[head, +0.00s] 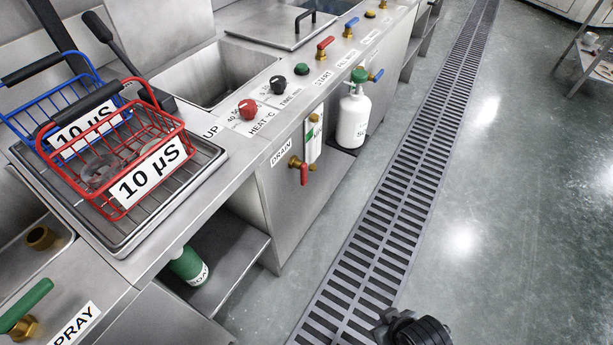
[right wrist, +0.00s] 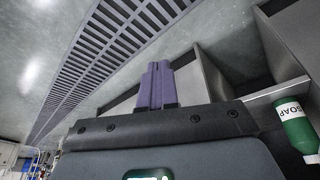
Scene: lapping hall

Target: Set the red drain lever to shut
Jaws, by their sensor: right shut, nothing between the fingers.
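The red drain lever (head: 304,174) sits on a brass valve on the front panel of the steel bench, beside the DRAIN label (head: 282,154). It points down in the head view. My right gripper (right wrist: 157,68) shows in the right wrist view with its two purple fingers together and nothing between them. The lever is not seen in that view, and the fingers touch nothing there. A dark part of my right arm shows at the bottom of the head view, apart from the lever. My left gripper is in neither view.
Red and blue wire baskets (head: 160,125) stand on a draining tray at the left. A white bottle (head: 352,120) stands right of the lever. A green soap bottle (right wrist: 297,128) sits on a low shelf. A floor grate (head: 395,205) runs along clear floor in front.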

